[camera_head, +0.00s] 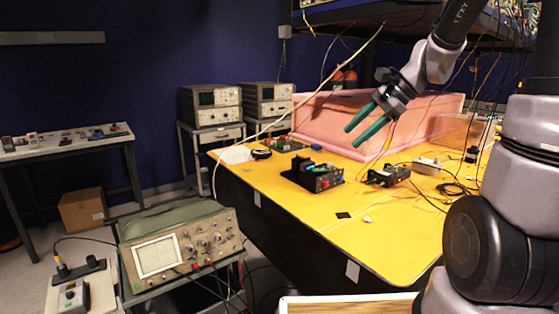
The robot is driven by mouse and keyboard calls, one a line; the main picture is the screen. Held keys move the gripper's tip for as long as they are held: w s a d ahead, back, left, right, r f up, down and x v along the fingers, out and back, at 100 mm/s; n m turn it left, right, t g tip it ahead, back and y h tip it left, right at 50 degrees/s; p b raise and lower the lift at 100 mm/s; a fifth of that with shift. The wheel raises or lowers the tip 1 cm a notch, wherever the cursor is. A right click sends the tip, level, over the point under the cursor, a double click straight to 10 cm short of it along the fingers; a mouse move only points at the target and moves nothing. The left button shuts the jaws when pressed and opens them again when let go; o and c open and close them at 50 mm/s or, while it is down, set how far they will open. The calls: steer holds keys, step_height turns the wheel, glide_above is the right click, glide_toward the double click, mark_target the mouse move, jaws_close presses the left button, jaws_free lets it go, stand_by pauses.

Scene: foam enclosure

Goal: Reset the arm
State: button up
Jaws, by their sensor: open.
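My gripper (362,126) hangs in the air over the yellow table (335,225), in front of the pink foam enclosure (325,115). Its two green fingers point down and to the left, apart from each other, with nothing between them. My grey and black arm reaches in from the right side of the picture. Its links cover part of the table's right side and background.
Small black electronic boxes (318,178) and cables lie on the table. An oscilloscope (178,250) stands on a cart at the lower left. More instruments (210,105) stand behind. A side table (65,140) and cardboard box (82,210) are at the left. The table's front is mostly clear.

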steer(key=s+d+r+n+t+h, duration=0.2)
steer(key=s+r+n+h, duration=0.1)
steer(key=s, duration=0.4)
steer(key=s+d+r+n+t+h, duration=0.2)
steer(key=s+d+r+n, duration=0.1)
steer(key=s+r+n, duration=0.3)
steer(key=shift+s+d+n+t+h, duration=0.15)
steer(key=shift+s+n+t+h, duration=0.25)
steer(key=shift+n, duration=0.3)
